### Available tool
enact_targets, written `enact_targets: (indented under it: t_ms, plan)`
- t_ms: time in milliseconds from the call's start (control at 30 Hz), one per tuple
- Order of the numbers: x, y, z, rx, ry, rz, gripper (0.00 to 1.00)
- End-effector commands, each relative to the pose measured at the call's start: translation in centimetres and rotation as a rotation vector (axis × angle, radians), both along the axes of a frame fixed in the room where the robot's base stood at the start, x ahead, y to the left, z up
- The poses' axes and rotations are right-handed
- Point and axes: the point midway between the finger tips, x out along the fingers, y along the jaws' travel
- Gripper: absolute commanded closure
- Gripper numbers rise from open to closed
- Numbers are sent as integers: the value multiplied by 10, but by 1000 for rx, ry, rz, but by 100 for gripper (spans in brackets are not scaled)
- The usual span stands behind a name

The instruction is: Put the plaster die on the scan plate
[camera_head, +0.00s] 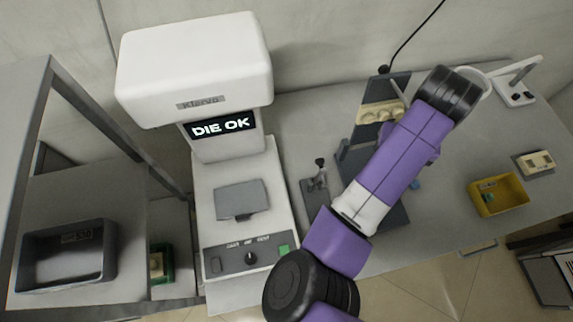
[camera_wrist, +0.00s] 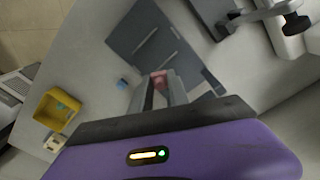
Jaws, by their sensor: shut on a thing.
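My gripper (camera_wrist: 160,92) shows in the wrist view with its two fingers shut on a small pinkish piece, the plaster die (camera_wrist: 158,78), seen between the tips. Most of the die is hidden by the fingers. In the head view my arm hides the gripper and the die. The scan plate (camera_head: 242,198) is a grey plate on the base of the white scanner (camera_head: 190,75) at left, and it looks empty. My gripper is well to the right of it, above the grey table.
A small clamp stand (camera_head: 318,178) stands right of the scanner. A cream dental cast (camera_head: 378,112) sits on a dark stand behind my arm. A yellow bin (camera_head: 500,194) is at right. A shelf frame with a dark tray (camera_head: 68,255) and a green box (camera_head: 160,262) is at left.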

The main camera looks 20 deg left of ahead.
Motion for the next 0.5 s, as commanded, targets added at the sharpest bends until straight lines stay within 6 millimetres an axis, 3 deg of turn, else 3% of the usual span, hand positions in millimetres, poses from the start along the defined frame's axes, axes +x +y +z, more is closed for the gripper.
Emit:
enact_targets:
  t_ms: [500]
  plan:
    - [-4,51,25,2,-7,25,100]
